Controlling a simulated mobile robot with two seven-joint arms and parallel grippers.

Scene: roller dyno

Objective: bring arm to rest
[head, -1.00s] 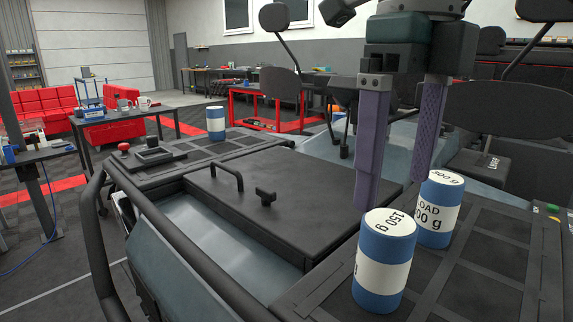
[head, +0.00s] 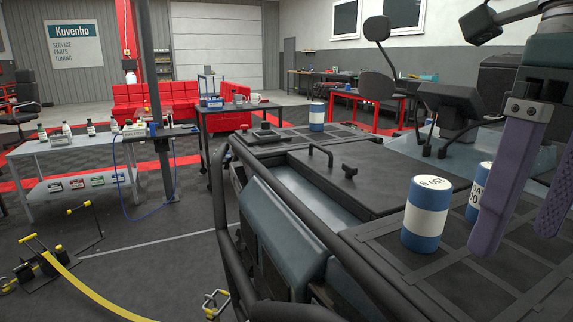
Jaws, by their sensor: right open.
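My right gripper (head: 536,180) is at the right edge of the head view. Its two purple fingers are spread apart and point down, with nothing seen between them. A blue and white cylinder weight (head: 427,214) stands upright on the dark panelled deck, left of the fingers. A second blue and white weight (head: 477,192) stands behind it, partly hidden by the near finger. A third such weight (head: 317,117) stands on the far side of the vehicle deck. My left gripper is not in view.
The vehicle's black tube rail (head: 228,200) runs along its near left side. A black lid (head: 365,175) with a handle lies between the decks. A grey table (head: 70,150) with bottles stands at left. A yellow strap (head: 95,290) lies on the open floor.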

